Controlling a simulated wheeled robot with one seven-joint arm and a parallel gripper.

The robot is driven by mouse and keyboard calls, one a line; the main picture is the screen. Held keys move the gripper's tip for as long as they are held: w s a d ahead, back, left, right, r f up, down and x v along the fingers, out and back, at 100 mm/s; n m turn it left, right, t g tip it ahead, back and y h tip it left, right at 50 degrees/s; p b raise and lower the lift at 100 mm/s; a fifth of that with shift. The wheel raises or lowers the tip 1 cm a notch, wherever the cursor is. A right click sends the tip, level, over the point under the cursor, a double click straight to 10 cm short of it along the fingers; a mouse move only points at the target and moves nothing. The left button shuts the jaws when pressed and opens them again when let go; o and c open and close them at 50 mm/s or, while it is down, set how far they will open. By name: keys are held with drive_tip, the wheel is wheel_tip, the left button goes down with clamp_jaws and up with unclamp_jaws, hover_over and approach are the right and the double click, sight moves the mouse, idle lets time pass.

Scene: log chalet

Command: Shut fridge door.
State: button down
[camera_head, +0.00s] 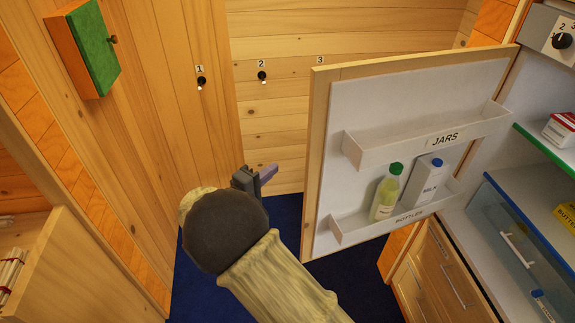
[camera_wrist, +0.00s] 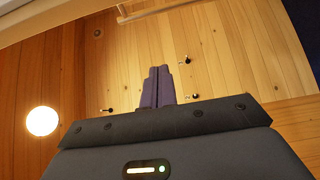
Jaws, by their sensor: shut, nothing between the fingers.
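The fridge door (camera_head: 420,105) stands wide open in the head view, its white inner side facing me and its wooden edge at the left. It holds a shelf marked JARS (camera_head: 425,138) and a shelf marked BOTTLES (camera_head: 400,215). A green-capped bottle (camera_head: 387,195) and a milk carton (camera_head: 428,180) stand in the lower shelf. The open fridge interior (camera_head: 500,180) is at the right. My gripper (camera_head: 268,173) is left of the door's free edge, apart from it in the picture, and empty. In the wrist view, my gripper's fingers (camera_wrist: 157,72) are together, pointing at the wooden wall.
Numbered hooks (camera_head: 262,76) are on the wooden wall behind. A small green-fronted cabinet (camera_head: 95,50) hangs at upper left. Wooden drawers (camera_head: 440,275) are below the fridge. A wooden panel (camera_head: 60,270) stands at lower left. Blue floor (camera_head: 285,215) shows between wall and door.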

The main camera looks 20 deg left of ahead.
drive_tip(key=w+d+p, duration=0.5)
drive_tip(key=w+d, duration=0.1)
drive_tip(key=w, duration=0.1)
drive_tip(key=shift+d, duration=0.15)
idle(0.4)
drive_tip(key=shift+d, duration=0.1)
